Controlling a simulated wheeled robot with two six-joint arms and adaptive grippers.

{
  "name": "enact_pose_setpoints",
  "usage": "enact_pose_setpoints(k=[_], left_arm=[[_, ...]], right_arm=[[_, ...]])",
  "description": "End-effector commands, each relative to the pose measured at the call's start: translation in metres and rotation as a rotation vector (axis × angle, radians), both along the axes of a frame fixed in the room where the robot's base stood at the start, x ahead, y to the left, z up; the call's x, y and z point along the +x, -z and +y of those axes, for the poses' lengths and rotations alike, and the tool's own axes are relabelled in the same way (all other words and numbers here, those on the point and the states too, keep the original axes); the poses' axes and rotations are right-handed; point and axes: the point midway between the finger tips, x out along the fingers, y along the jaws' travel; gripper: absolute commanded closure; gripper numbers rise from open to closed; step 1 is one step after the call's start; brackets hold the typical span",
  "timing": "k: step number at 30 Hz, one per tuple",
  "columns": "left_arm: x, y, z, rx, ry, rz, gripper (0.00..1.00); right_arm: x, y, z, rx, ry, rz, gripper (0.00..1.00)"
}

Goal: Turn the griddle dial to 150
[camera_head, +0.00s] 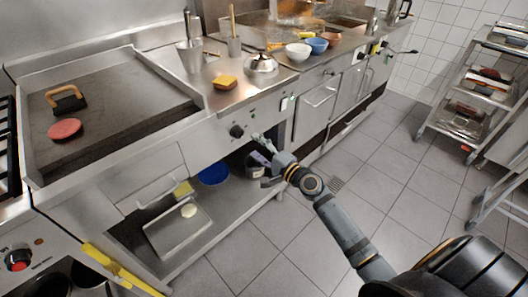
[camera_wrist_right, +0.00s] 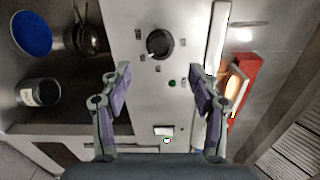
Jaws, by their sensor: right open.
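The griddle dial (camera_head: 237,131) is a black round knob on the steel front panel, below the right end of the griddle (camera_head: 110,105). In the right wrist view the dial (camera_wrist_right: 160,44) has several small marks around it; I cannot read its setting. My right gripper (camera_head: 260,141) is just right of the dial in the head view. In the right wrist view the right gripper (camera_wrist_right: 160,70) has its fingers spread wide, with nothing between them. The dial appears beyond the fingertips, between their lines, apart from them. My left gripper is out of view.
A small green light (camera_wrist_right: 172,83) is on the panel by the dial. The shelf below holds a blue plate (camera_head: 213,174), a pot (camera_head: 255,165) and a tray (camera_head: 178,230).

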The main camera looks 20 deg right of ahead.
Motion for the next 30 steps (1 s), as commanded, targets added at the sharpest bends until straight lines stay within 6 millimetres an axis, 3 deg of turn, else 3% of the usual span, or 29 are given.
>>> enact_pose_setpoints(k=[3, 7, 23, 26, 29, 30], left_arm=[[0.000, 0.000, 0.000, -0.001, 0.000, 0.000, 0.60], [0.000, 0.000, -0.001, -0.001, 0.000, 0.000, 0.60], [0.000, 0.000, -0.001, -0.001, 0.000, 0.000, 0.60], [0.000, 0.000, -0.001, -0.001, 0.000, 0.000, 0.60], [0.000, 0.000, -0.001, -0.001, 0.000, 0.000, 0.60], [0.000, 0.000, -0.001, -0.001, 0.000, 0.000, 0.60]], right_arm=[[-0.022, 0.001, -0.008, -0.004, -0.002, 0.004, 0.39], [-0.034, 0.000, -0.012, -0.002, -0.001, 0.001, 0.39], [-0.037, 0.001, -0.014, -0.002, 0.001, 0.002, 0.39], [-0.037, 0.023, -0.020, -0.053, 0.017, 0.028, 0.39], [-0.041, 0.082, -0.034, -0.200, 0.046, 0.103, 0.39], [-0.047, 0.114, -0.042, -0.282, 0.055, 0.148, 0.39]])
